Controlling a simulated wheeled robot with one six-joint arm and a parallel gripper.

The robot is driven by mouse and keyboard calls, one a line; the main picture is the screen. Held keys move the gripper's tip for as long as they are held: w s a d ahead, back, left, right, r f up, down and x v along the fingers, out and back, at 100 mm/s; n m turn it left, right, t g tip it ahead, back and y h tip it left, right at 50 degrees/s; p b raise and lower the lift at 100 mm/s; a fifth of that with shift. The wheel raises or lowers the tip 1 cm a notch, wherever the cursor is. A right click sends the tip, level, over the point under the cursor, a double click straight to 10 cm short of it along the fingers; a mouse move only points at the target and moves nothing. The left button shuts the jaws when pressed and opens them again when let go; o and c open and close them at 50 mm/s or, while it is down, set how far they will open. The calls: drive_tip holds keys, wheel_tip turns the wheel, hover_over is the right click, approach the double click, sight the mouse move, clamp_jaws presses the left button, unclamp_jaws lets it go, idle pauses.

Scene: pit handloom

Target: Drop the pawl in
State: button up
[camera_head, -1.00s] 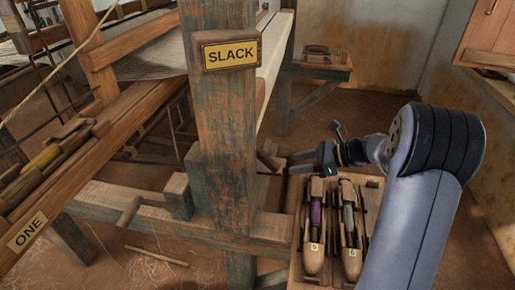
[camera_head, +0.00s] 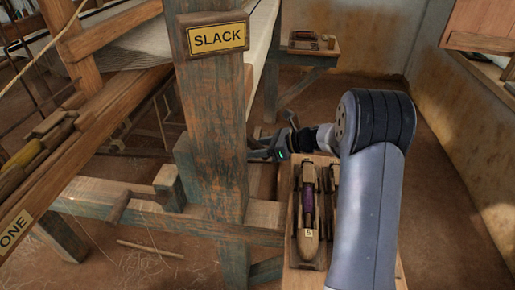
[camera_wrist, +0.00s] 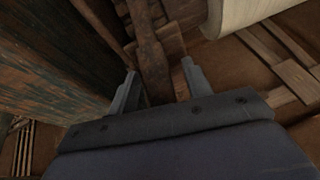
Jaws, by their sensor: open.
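My gripper (camera_head: 262,150) is open beside the right side of the post marked SLACK (camera_head: 216,110). In the wrist view its two fingers (camera_wrist: 157,82) stand apart with a narrow dark wooden bar (camera_wrist: 152,65) between and just beyond them. The bar looks like the pawl, but I cannot be sure. I cannot tell whether the fingers touch it. At the bar's far end are notched wooden pieces (camera_wrist: 146,14), perhaps a ratchet. In the head view the post and gripper hide this spot.
A wooden stand (camera_head: 300,270) below my arm holds a shuttle with purple thread (camera_head: 308,205) and another partly covered one. The pale cloth roll (camera_wrist: 235,12) lies close at the upper right of the wrist view. A small table (camera_head: 310,52) stands at the back.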

drive_tip(key=shift+c, duration=0.4)
clamp_jaws()
